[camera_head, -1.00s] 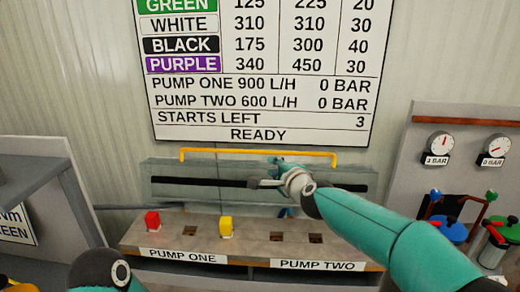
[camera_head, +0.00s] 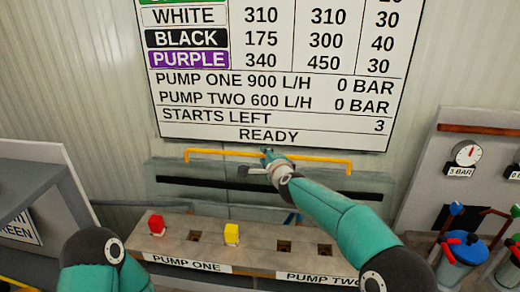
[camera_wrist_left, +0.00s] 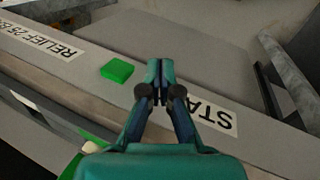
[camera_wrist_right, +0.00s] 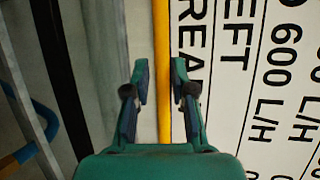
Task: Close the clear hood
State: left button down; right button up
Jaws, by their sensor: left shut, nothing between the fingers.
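The clear hood (camera_head: 330,173) is a see-through panel with a black strip across it, behind the pump bench in the head view. Its yellow handle bar (camera_head: 320,161) runs along the top, in front of the board. My right gripper (camera_head: 262,156) is at the middle of this bar. In the right wrist view my right gripper (camera_wrist_right: 160,82) is open, and the yellow bar (camera_wrist_right: 162,45) runs between its fingers; I cannot tell whether they touch it. My left gripper (camera_wrist_left: 157,75) is shut and empty above a grey panel with a green button (camera_wrist_left: 117,69).
The bench (camera_head: 215,245) carries a red block (camera_head: 156,225) and a yellow block (camera_head: 232,234), with open sockets beside them. The display board (camera_head: 280,100) stands behind the bar. Gauges (camera_head: 466,154) and blue and green canisters are on the right. A grey cabinet (camera_head: 40,190) is on the left.

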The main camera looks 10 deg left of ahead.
jog(key=shift+w, duration=0.3)
jog(key=shift+f, duration=0.1)
jog(key=shift+a, duration=0.1)
grip_shut()
